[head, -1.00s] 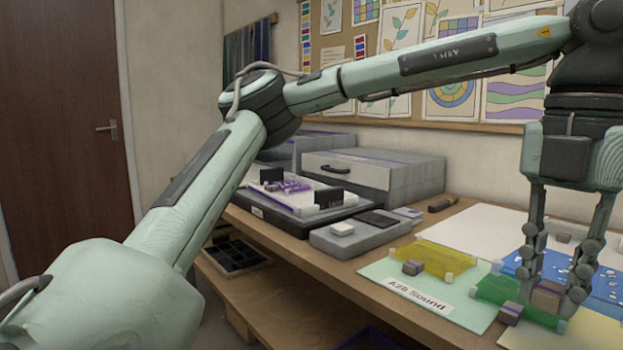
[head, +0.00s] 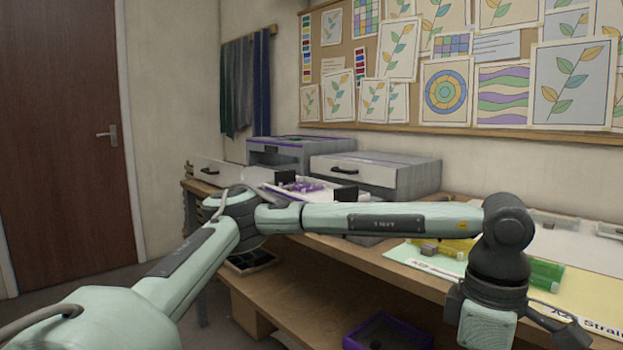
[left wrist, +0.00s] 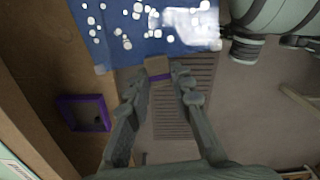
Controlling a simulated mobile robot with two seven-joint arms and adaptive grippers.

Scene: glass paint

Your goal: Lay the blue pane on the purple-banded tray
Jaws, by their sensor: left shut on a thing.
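My left gripper (left wrist: 160,85) is shut on a tan grip block (left wrist: 158,66) with a purple stripe, at the edge of the blue pane (left wrist: 130,30). The pane has white spots, is cut off by the picture's top edge, and is held in the air. In the head view my left gripper is low at the right; its fingers are mostly hidden and the pane does not show. A purple-rimmed box (head: 350,342) stands low beneath the bench.
A grey cabinet with a purple band (head: 262,149) and a second drawer unit (head: 376,174) stand at the back of the bench. A green pane (head: 545,270) lies on the bench at the right. The lower shelf (head: 300,290) is mostly clear. The purple-rimmed box also shows in the left wrist view (left wrist: 66,120).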

